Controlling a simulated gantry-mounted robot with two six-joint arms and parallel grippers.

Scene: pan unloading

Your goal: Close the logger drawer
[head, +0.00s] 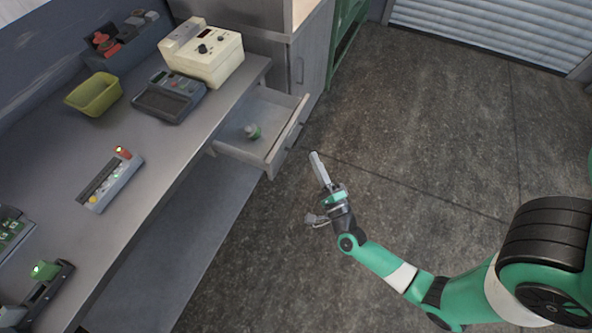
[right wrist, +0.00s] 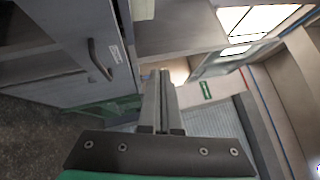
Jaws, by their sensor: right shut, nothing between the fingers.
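The drawer (head: 290,139) is pulled out from under the right end of the grey workbench (head: 150,145) in the head view. A small green and grey object (head: 252,131) lies inside it. My right gripper (head: 316,158) is shut and empty, just right of the drawer front and apart from it in the picture. In the right wrist view its shut fingers (right wrist: 158,100) point at the room, with a grey cabinet door and handle to the left. My left gripper is not in view.
On the bench stand a cream instrument (head: 205,55), a dark keypad device (head: 168,95), a yellow-green bin (head: 93,94) and an indicator strip (head: 110,183). A cabinet (head: 308,60) stands beyond the drawer. The floor to the right is clear.

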